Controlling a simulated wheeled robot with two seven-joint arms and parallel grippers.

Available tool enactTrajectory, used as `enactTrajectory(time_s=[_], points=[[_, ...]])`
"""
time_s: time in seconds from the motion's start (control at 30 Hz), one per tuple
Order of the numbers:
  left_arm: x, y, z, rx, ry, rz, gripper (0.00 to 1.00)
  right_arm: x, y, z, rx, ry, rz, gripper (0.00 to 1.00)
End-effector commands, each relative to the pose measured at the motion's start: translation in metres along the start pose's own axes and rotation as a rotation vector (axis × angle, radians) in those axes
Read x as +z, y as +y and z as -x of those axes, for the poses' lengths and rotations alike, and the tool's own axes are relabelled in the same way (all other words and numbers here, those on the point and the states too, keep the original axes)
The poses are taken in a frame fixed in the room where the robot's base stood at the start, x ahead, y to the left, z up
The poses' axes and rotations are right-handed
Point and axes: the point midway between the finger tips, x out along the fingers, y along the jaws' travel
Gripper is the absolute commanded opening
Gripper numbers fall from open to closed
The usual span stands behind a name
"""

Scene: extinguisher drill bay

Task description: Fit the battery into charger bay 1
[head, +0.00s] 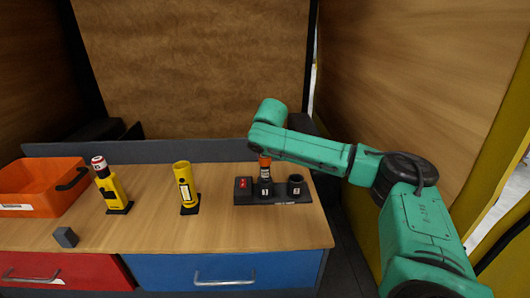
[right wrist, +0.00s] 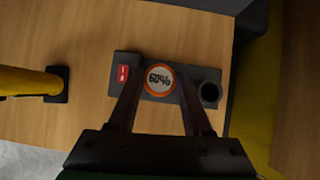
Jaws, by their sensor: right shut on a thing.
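The battery (head: 264,163), with an orange upper part and a dark lower part, stands upright at charger bay 1 (head: 265,190). In the right wrist view its round top (right wrist: 159,77) has an orange ring and reads 60%. I cannot tell how deep it sits in the bay. My right gripper (head: 264,156) is above the charger, shut on the battery, with one finger on each side of it in the right wrist view (right wrist: 159,92). The charger (head: 283,203) is dark, with bay 2 (head: 295,186) open and empty on the right. My left gripper is not in view.
A red switch (head: 243,184) is on the charger's left end. Two yellow devices stand to the left: one with a red-and-white top (head: 108,190), one without (head: 184,187). An orange bin (head: 38,190) and a small grey block (head: 65,237) are farther left. The front-middle worktop is clear.

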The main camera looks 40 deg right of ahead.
Motion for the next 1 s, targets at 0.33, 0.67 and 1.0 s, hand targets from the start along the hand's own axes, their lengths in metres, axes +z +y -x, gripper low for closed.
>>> enactTrajectory(time_s=[0.33, 0.67, 1.0], points=[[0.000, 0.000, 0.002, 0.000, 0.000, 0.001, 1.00, -0.004, 0.000, -0.007, 0.002, -0.001, -0.002, 0.00], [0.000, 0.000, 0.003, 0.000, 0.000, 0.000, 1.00, -0.009, 0.000, -0.013, 0.001, -0.001, -0.001, 0.00], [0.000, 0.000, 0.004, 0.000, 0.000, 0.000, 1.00, -0.012, 0.000, -0.018, 0.002, -0.001, -0.001, 0.00]])
